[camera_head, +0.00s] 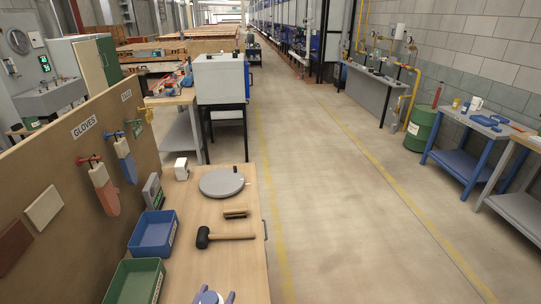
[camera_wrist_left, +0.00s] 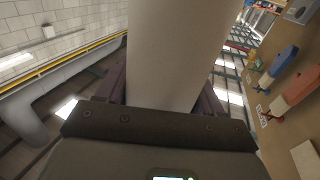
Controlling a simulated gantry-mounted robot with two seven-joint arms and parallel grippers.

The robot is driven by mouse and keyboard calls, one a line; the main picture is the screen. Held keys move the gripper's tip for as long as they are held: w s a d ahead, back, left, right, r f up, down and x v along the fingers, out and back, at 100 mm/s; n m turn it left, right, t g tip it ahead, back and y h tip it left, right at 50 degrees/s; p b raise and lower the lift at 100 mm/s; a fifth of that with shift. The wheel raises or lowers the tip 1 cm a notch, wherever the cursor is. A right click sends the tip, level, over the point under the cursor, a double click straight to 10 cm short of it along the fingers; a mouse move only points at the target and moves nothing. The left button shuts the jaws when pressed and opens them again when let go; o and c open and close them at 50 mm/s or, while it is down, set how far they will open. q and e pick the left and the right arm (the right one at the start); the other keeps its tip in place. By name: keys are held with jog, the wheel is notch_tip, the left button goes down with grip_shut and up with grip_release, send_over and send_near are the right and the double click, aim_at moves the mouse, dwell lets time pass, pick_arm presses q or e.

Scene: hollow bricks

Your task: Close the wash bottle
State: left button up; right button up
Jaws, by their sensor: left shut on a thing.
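My left gripper (camera_head: 212,298) shows at the bottom edge of the head view, at the near end of the wooden bench. Its purple fingers are shut on a pale round thing, which I take to be the wash bottle (camera_head: 209,297); it is cut off by the frame. In the left wrist view, the bottle (camera_wrist_left: 177,45) is a large plain pale cylinder between the fingers of my left gripper (camera_wrist_left: 163,92). Its cap and whether it is open or closed cannot be made out. My right gripper is not in view.
On the bench (camera_head: 190,262) lie a black mallet (camera_head: 225,236), a brush (camera_head: 235,213) and a grey round plate (camera_head: 221,183). A blue bin (camera_head: 153,233) and a green bin (camera_head: 135,282) stand along the left. A pegboard (camera_head: 75,200) walls the left side.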

pick_arm(q)
jog(key=s+a+r+n+y, duration=0.1)
jog(key=s+a+n+y, duration=0.1)
jog(key=s+a+y, duration=0.35)
notch_tip(320, 180, up, 19)
jog(key=w+a+h+p, duration=0.1)
jog(key=w+p, duration=0.1)
jog(key=p, duration=2.1)
jog(key=shift+a+n, duration=0.3)
jog(key=shift+a, duration=0.05)
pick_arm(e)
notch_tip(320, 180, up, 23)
pick_arm(q)
jog(key=shift+h, duration=0.45)
jog(key=d+r+m+g+h, duration=0.4)
jog(key=d+m+h, duration=0.2)
jog(key=d, duration=0.3)
jog(key=s+d+r+m+g+h, duration=0.1)
jog(key=d+r+m+g+h, duration=0.4)
jog(key=d+h, duration=0.4)
jog(key=shift+d+m+g+h, duration=0.3)
jog(key=shift+d+m, duration=0.05)
jog(key=shift+m, duration=0.45)
jog(key=shift+r, duration=0.1)
grip_shut()
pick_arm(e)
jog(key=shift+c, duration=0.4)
